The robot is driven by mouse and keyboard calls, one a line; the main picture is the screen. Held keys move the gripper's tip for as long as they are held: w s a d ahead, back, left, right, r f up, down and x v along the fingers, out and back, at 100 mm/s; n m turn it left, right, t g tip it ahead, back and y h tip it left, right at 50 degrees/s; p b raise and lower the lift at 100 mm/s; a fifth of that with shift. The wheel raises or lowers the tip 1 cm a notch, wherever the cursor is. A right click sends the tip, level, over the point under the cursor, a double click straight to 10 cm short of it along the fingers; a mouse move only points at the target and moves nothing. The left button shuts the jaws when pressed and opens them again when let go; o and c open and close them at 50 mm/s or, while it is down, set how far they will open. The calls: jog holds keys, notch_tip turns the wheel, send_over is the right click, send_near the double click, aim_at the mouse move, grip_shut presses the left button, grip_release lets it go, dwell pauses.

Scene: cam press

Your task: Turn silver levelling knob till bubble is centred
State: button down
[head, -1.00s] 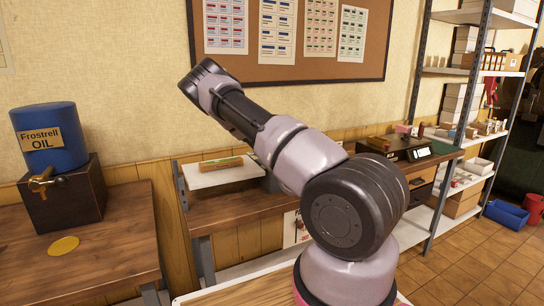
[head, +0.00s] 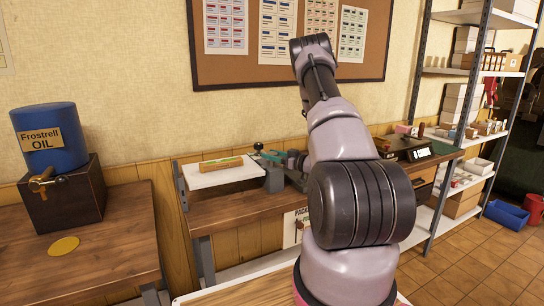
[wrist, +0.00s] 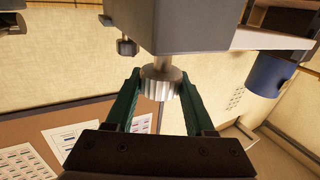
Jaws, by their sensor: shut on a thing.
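In the wrist view the silver knurled knob (wrist: 159,88) sits on a short shaft against a grey body (wrist: 185,25). My gripper (wrist: 159,80) has its two dark green fingers closed on opposite sides of the knob. In the head view a wooden level with a yellow-green strip (head: 221,163) lies on a white plate (head: 222,178), beside a grey block (head: 273,179). The bubble is too small to make out. Whether the green shapes near that block are my fingers or part of the press, I cannot tell. The knob is not clear in the head view.
A black ball-topped lever (head: 258,148) stands behind the grey block. A smaller knob (wrist: 127,46) hangs beside the silver one in the wrist view. Shelving (head: 470,70) stands at the right.

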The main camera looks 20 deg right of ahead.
jog(key=shift+n+g+y, duration=1)
jog(key=shift+n+y, duration=0.1)
jog(key=shift+y, duration=0.3)
jog(key=shift+f, duration=0.1)
jog(key=shift+c, duration=1.3)
grip_release()
jog(key=shift+d, duration=0.1)
jog(key=v, duration=1)
jog(key=shift+s+d, duration=0.15)
jog(key=shift+d, duration=0.15)
